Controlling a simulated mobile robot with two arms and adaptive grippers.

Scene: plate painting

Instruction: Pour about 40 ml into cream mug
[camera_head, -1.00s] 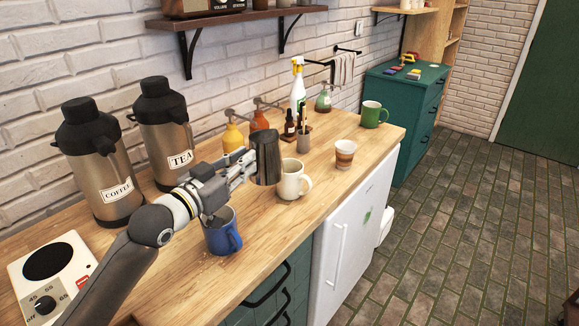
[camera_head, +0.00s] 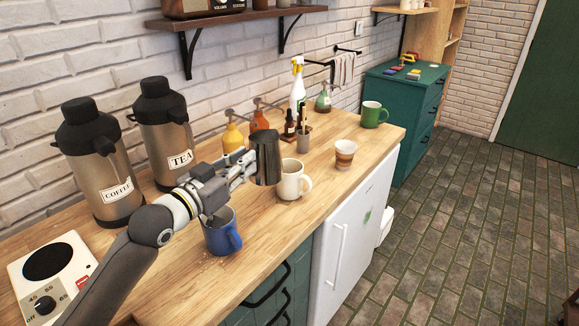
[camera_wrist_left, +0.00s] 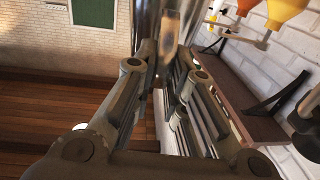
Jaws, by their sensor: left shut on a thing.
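The cream mug (camera_head: 291,183) stands upright on the wooden counter in the head view. My left gripper (camera_head: 247,165) is shut on a dark metal pitcher (camera_head: 267,160), held just left of the cream mug and at about its rim height or above. The pitcher looks upright or nearly so; no stream of liquid shows. In the left wrist view the fingers (camera_wrist_left: 160,75) close on the shiny metal pitcher (camera_wrist_left: 182,20). My right gripper is in neither view.
A blue mug (camera_head: 221,236) stands close below my left wrist. COFFEE (camera_head: 108,175) and TEA (camera_head: 172,145) flasks stand behind the arm. A striped cup (camera_head: 345,154) and green mug (camera_head: 372,115) stand to the right. Syrup bottles (camera_head: 233,138) stand behind the pitcher.

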